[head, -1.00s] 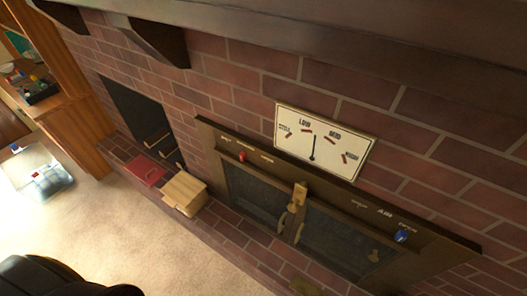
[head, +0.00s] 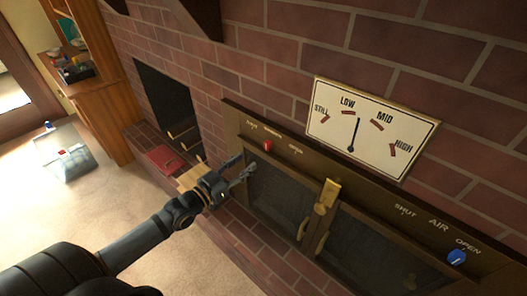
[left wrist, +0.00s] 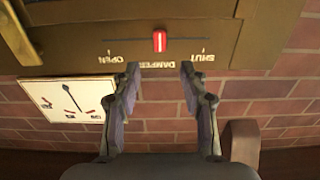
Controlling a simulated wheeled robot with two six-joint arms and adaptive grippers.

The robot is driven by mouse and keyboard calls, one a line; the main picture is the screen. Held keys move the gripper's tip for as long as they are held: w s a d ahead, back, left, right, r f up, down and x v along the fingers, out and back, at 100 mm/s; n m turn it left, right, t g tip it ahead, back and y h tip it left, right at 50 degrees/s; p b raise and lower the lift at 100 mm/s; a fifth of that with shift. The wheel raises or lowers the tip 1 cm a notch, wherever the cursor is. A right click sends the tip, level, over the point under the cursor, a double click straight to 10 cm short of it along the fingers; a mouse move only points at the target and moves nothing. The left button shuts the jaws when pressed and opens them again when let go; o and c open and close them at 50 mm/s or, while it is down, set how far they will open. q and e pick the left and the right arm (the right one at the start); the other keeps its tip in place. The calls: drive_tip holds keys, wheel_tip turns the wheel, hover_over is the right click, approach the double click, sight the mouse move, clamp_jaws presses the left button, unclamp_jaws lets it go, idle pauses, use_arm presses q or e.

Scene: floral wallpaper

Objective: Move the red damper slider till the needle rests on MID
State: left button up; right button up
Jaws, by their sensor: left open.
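The red damper slider (head: 267,146) sits on the dark top bar of the fireplace front, left in the head view. In the left wrist view the slider (left wrist: 159,41) stands in its slot between the words OPEN and SHUT. The white dial (head: 400,133) on the bricks reads STILL, LOW, MID, HIGH; its needle (head: 354,134) points between LOW and MID. The dial (left wrist: 85,95) appears upside down in the left wrist view. My left gripper (head: 243,167) is open and empty before the bar. Its fingertips (left wrist: 160,70) are spread either side of the slider's line, just short of it.
A blue air knob (head: 457,257) sits at the bar's right end. A brass latch (head: 327,195) stands between the glass doors. A wooden box (head: 190,178) and a red item (head: 164,159) rest on the brick ledge behind my left arm. A mantel overhangs above.

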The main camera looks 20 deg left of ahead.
sight(266, 147)
use_arm(q)
drive_tip(key=b+x, duration=0.7)
drive_tip(key=x, duration=0.1)
drive_tip(key=shift+w+f, duration=0.15)
drive_tip(key=shift+w, duration=0.05)
drive_tip(key=shift+w+d, duration=0.35)
drive_tip(key=shift+w, duration=0.3)
clamp_jaws()
